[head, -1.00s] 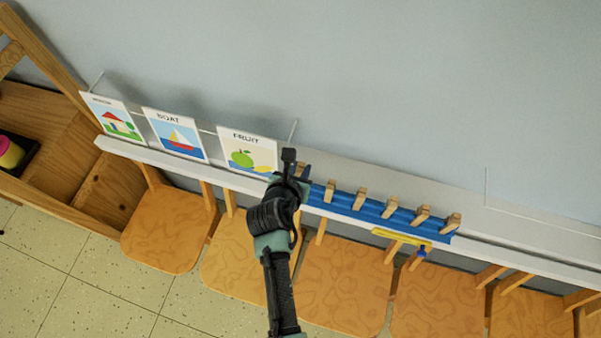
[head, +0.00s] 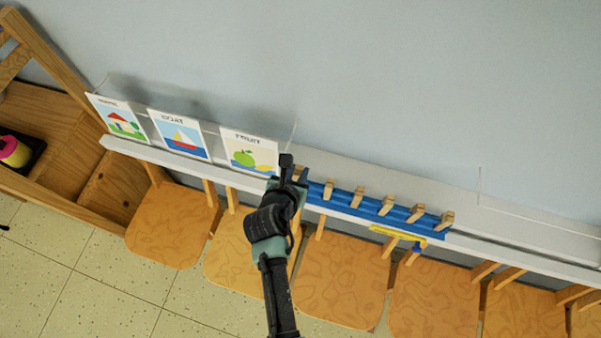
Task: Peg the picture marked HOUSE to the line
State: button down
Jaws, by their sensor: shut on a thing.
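The picture with a red-roofed house (head: 122,122) stands leftmost on the white ledge; its heading is too small to read. The boat picture (head: 180,136) and the fruit picture (head: 248,155) stand to its right. Wooden pegs (head: 387,205) sit in a row on a blue rack (head: 343,207). My gripper (head: 287,165) is at the rack's left end, shut on the leftmost wooden peg (head: 300,172), which it partly hides. A thin line (head: 540,215) on short posts is above the ledge at right; another thin line runs by the pictures.
The white ledge (head: 500,255) runs along the grey wall. Wooden chairs (head: 345,280) stand in front. A wooden shelf unit (head: 50,140) is at left. The ledge right of the rack is clear.

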jog(key=shift+s+a+r+p, duration=0.15)
jog(key=shift+s+p, duration=0.1)
jog(key=shift+s, duration=0.25)
jog(key=shift+s+a+r+p, duration=0.1)
jog(key=shift+s+a+p, duration=0.15)
jog(key=shift+s, duration=0.25)
jog(key=shift+s+a+r+p, duration=0.1)
jog(key=shift+s+p, duration=0.2)
jog(key=shift+s, duration=0.2)
